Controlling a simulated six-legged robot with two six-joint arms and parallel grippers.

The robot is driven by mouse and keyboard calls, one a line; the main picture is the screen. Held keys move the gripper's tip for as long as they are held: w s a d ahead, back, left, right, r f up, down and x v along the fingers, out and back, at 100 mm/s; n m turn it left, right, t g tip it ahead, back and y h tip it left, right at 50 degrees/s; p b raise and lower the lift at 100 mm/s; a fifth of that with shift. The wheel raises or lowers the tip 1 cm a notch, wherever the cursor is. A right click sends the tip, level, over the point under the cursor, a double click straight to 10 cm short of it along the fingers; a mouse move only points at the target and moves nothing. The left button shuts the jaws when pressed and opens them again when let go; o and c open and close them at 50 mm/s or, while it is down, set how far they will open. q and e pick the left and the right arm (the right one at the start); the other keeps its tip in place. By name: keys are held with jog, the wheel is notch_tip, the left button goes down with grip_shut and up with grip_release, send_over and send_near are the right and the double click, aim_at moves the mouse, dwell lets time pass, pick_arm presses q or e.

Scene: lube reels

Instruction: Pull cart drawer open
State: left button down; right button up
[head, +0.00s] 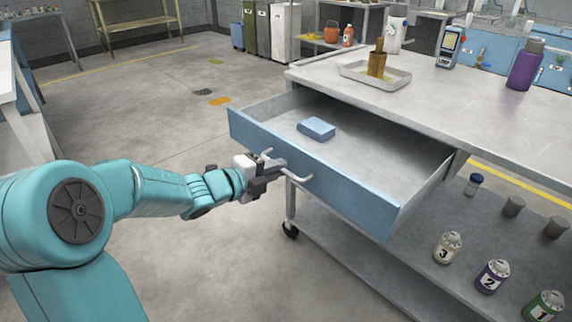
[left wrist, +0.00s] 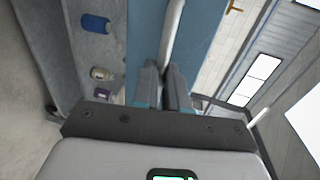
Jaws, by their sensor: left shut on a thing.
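The cart drawer (head: 400,222) has a blue front and a grey inside, and it stands well out from under the cart top (head: 500,110). A blue block-like item (head: 316,128) lies inside it. My left gripper (head: 268,168) is at the drawer front, shut on the grey bar handle (head: 297,178). In the left wrist view the fingers (left wrist: 162,88) close around the handle bar (left wrist: 172,40), with the blue drawer front (left wrist: 145,35) behind. My right gripper is not in view.
Numbered cans (head: 447,247) and other small containers are on the lower shelf (head: 400,265). The floor (head: 150,110) left of the drawer is clear.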

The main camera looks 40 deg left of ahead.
pick_arm(q)
jog(key=shift+s+a+r, duration=0.1)
jog(key=shift+s, duration=0.4)
jog(key=c, duration=1.2)
grip_release()
jog(key=shift+o, duration=0.2)
jog(key=p+v, duration=0.2)
jog(key=v, duration=1.4)
jog(key=shift+p, duration=0.35)
jog(key=shift+s+a, duration=0.1)
jog(key=shift+s, duration=0.05)
